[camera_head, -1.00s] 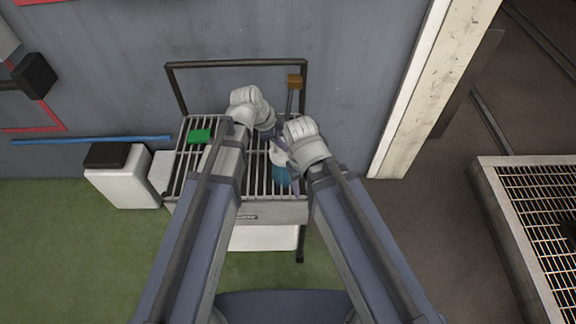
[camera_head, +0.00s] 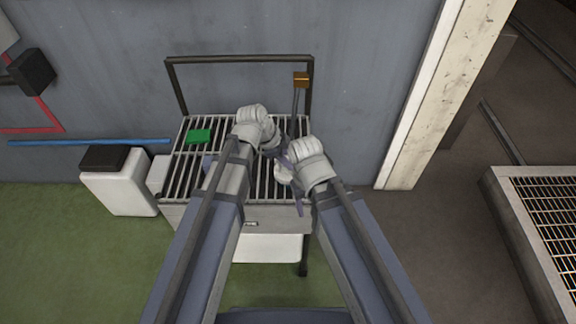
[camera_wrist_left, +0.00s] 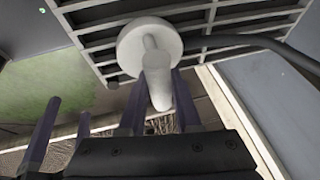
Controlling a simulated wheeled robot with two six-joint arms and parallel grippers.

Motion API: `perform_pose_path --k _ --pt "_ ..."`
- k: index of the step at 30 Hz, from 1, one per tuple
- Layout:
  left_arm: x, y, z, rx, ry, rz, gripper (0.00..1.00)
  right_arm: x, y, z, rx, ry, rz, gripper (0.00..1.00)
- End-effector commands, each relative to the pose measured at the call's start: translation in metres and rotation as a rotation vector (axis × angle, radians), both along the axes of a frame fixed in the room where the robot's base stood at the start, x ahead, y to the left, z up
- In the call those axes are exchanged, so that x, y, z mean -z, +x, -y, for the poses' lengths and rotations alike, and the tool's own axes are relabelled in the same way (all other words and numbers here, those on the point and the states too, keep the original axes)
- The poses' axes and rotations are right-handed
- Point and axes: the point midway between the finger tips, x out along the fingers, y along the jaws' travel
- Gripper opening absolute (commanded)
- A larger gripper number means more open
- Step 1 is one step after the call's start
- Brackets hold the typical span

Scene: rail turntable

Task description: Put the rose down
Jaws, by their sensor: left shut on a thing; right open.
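The rose is a white round disc with a short neck (camera_wrist_left: 151,41) in the left wrist view. My left gripper (camera_wrist_left: 157,108) is shut on its neck, with a purple finger on each side. In the head view, the white piece (camera_head: 283,174) shows low over the right part of the slatted rack (camera_head: 181,180). My left gripper (camera_head: 280,150) is partly hidden behind its wrist there. My right gripper (camera_head: 292,182) is open close beside the white piece. I cannot tell whether the rose touches the slats.
A green block (camera_head: 199,136) lies on the rack's back left. A brown block (camera_head: 301,80) tops a dark stick by the rack's rear frame. A white bin with a dark lid (camera_head: 122,190) stands left.

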Motion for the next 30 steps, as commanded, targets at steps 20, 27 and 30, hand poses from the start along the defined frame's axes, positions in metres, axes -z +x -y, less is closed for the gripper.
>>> perform_pose_path --k 20,27,30 --pt "0.0104 0.0 0.0 0.0 0.0 0.0 0.54 0.0104 0.0 0.0 0.0 0.0 0.0 0.57" --pt "0.0104 0.0 0.0 0.0 0.0 0.0 0.62 0.0104 0.0 0.0 0.0 0.0 0.0 0.57" --pt "0.0098 -0.0001 0.0 0.0 0.0 0.0 0.62 0.0099 0.0 0.0 0.0 0.0 0.0 0.57"
